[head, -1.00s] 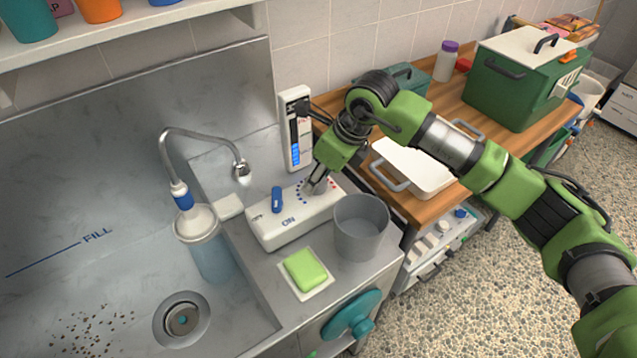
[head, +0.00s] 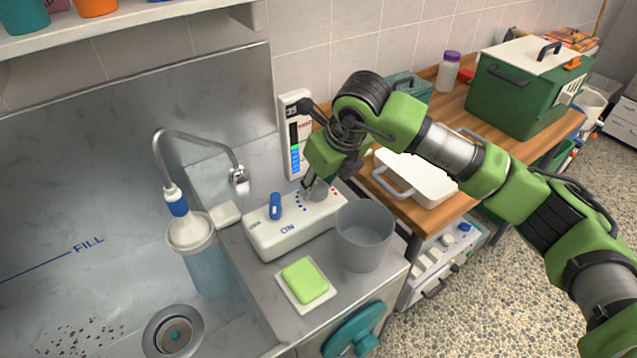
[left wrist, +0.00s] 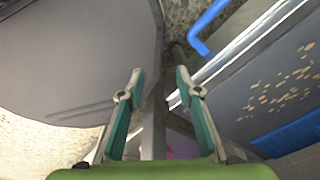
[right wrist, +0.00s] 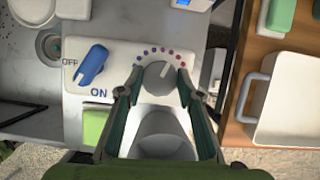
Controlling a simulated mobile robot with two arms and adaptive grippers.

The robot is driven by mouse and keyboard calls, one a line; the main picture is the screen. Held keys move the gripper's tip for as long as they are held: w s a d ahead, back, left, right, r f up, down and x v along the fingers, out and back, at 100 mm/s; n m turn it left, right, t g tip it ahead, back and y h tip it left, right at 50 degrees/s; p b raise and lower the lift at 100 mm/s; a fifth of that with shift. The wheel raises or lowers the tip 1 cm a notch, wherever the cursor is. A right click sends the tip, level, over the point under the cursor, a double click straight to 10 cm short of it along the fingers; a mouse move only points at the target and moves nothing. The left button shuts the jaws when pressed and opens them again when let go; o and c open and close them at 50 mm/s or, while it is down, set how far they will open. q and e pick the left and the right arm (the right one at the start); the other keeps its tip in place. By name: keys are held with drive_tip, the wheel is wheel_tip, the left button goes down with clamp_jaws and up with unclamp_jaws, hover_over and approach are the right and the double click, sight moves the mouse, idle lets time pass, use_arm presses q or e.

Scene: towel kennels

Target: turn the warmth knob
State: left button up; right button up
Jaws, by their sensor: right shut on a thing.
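The warmth knob (right wrist: 158,78) is a grey dial on the white control box (head: 262,240), under an arc of blue-to-red dots. My right gripper (head: 313,190) points down at the box and is shut on the knob; its fingers stand on either side of it in the right wrist view (right wrist: 158,82). The blue ON/OFF lever (head: 275,206) beside it points away from ON in the head view. The wall gauge (head: 294,130) shows a blue bar with a green top. My left gripper (left wrist: 158,78) is open and empty in the left wrist view, outside the head view.
A grey cup (head: 364,238) stands close in front of the box, near my right gripper. A green soap (head: 305,280) lies on a white dish. A white tray (head: 415,170) lies on the wooden counter.

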drive_tip(key=o, duration=1.1)
drive_tip(key=v, duration=1.2)
